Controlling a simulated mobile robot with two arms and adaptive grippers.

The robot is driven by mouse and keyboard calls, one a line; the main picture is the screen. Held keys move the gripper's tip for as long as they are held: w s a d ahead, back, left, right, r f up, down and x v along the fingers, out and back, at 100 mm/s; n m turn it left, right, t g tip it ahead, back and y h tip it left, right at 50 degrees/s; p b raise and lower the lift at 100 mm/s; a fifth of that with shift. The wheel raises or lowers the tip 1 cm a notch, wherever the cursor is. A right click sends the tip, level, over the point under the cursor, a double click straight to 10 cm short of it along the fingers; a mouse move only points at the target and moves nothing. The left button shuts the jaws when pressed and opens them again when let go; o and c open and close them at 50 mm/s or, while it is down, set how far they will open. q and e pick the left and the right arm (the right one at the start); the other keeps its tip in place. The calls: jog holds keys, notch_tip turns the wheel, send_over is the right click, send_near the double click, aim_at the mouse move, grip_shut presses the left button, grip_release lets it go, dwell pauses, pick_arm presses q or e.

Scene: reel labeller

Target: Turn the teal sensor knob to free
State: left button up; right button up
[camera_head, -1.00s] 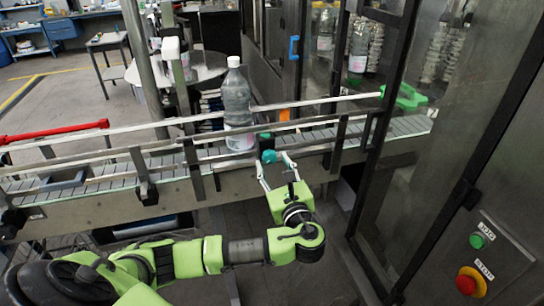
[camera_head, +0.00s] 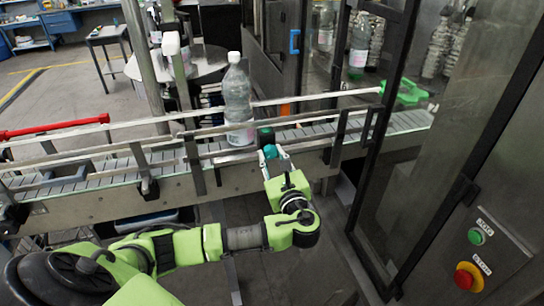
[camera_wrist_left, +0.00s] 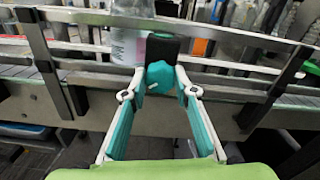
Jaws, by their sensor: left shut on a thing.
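The teal sensor knob (camera_head: 270,152) sits on the near side of the conveyor, below a dark sensor housing (camera_head: 265,136). In the left wrist view the knob (camera_wrist_left: 160,77) shows a small pale mark on its face, and the dark housing (camera_wrist_left: 163,48) stands behind it. My left gripper (camera_head: 273,159) is at the knob. In the left wrist view its two fingertips (camera_wrist_left: 160,84) are on either side of the knob, shut on it. My right gripper is in neither view.
A clear bottle (camera_head: 237,100) with a white cap stands on the conveyor (camera_head: 110,170) just behind the knob. Metal guide rails run along the belt. A dark-framed machine door (camera_head: 375,150) is to the right, with a green button (camera_head: 475,236) and a red button (camera_head: 469,277).

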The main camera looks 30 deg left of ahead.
pick_arm(q)
jog(key=shift+f, duration=0.1)
jog(key=n+b, duration=0.3)
jog(key=n, duration=0.2)
jog(key=shift+f+n, duration=0.15)
jog(key=shift+n, duration=0.15)
jog(key=n+b, duration=0.4)
jog(key=n, duration=0.1)
jog(key=shift+n, duration=0.3)
jog(key=n+b, duration=1.1)
jog(key=shift+n+b, duration=0.35)
jog(key=shift+n, duration=0.05)
jog(key=n+b, duration=0.3)
jog(key=shift+n, duration=0.4)
jog(key=shift+r+b, duration=0.25)
jog(key=shift+b, duration=0.05)
jog(key=o, duration=1.1)
